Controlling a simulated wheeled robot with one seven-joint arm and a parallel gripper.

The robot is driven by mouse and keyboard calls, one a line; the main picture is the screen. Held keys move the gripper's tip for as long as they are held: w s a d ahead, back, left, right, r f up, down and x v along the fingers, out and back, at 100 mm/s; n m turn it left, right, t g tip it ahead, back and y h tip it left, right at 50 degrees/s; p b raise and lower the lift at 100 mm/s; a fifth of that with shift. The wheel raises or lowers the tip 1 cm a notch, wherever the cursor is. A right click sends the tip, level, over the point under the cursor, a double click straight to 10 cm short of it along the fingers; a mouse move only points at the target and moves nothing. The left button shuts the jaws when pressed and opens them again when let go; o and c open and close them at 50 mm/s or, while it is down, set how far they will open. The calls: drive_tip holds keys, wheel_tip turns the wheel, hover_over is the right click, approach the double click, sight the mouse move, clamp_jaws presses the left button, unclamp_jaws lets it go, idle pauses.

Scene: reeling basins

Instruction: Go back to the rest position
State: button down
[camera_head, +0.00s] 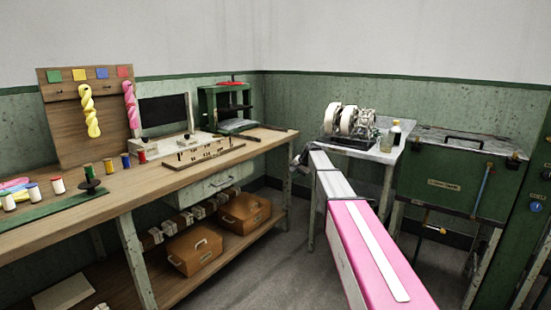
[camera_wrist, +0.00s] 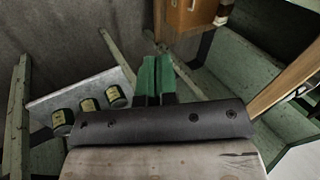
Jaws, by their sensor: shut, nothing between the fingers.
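My gripper (camera_wrist: 156,78) shows in the wrist view with its two green fingers side by side, shut with nothing between them. In the head view my pink and white arm reaches from the lower right toward the middle. The dark end of my gripper (camera_head: 299,160) is small there, in front of the gap between the wooden bench (camera_head: 150,183) and the small machine table (camera_head: 372,151). Its fingers are too small to make out in that view.
In the wrist view several round tins (camera_wrist: 89,105) stand on a pale shelf (camera_wrist: 45,107) left of the fingers, and a brown case (camera_wrist: 183,16) is above. The head view shows a twin-drum machine (camera_head: 350,120), a bottle (camera_head: 395,132) and a green chest (camera_head: 455,178) at right.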

drive_tip(key=s+d+f+n+g+h, duration=0.1)
drive_tip(key=s+d+f, duration=0.2)
drive_tip(key=s, duration=1.2)
drive_tip(key=s+d+f+n+g+h, duration=0.1)
drive_tip(key=s+d+f+n+h, duration=0.1)
drive_tip(key=s+f, duration=0.7)
drive_tip(key=s+d+f+n+g+h, duration=0.1)
drive_tip(key=s+f, duration=0.5)
drive_tip(key=s, duration=1.7)
drive_tip(key=d+n, duration=0.1)
drive_tip(key=d, duration=0.1)
drive_tip(key=shift+d+f+g+h, duration=0.15)
drive_tip(key=shift+d+g+h, duration=0.15)
drive_tip(key=shift+g+h, duration=0.1)
